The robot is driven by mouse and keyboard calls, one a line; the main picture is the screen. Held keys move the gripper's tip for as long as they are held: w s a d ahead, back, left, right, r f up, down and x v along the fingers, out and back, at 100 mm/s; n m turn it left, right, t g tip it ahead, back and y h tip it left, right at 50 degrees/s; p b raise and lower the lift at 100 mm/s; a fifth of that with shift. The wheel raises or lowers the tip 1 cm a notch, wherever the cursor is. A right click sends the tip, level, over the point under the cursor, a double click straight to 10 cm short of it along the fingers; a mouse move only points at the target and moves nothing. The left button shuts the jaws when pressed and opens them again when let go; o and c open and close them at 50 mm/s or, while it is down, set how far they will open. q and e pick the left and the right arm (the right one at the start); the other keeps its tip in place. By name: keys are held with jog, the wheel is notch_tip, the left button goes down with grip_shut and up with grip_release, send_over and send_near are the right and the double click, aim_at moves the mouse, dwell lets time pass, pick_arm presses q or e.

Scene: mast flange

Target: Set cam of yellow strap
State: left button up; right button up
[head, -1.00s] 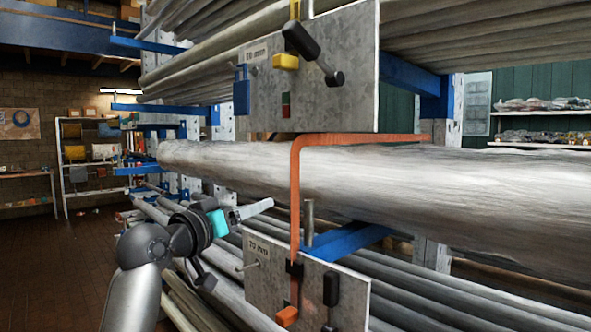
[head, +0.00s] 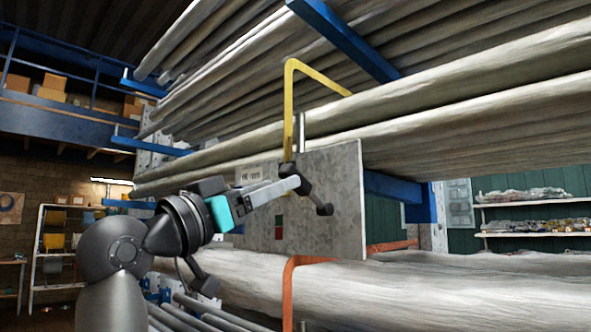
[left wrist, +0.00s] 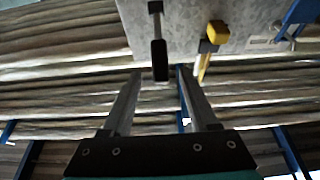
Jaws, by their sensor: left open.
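The yellow strap (head: 288,110) runs up from behind the upper grey plate (head: 340,190) and bends over the pipes. A black lever (head: 320,200) with a thick grip is mounted on this plate, tilted up to the left. My left gripper (head: 284,187) is open at the lever's grip end. In the left wrist view the lever grip (left wrist: 160,62) shows between the two fingertips, with gaps on both sides; contact cannot be told. The yellow block (left wrist: 215,34) with yellow strap below it lies right of the lever; my gripper hides it in the head view. My right gripper is not in view.
An orange strap (head: 288,288) crosses a big pipe (head: 400,285) below. Blue rack arms (head: 345,35) and long pipes surround the plate. Open floor and shelves (head: 55,245) lie far left.

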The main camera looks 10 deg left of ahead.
aim_at(306, 192)
pick_arm(q)
jog(key=p+x, duration=0.1)
jog(key=x, duration=0.5)
grip_shut()
dwell(0.5)
dwell(0.9)
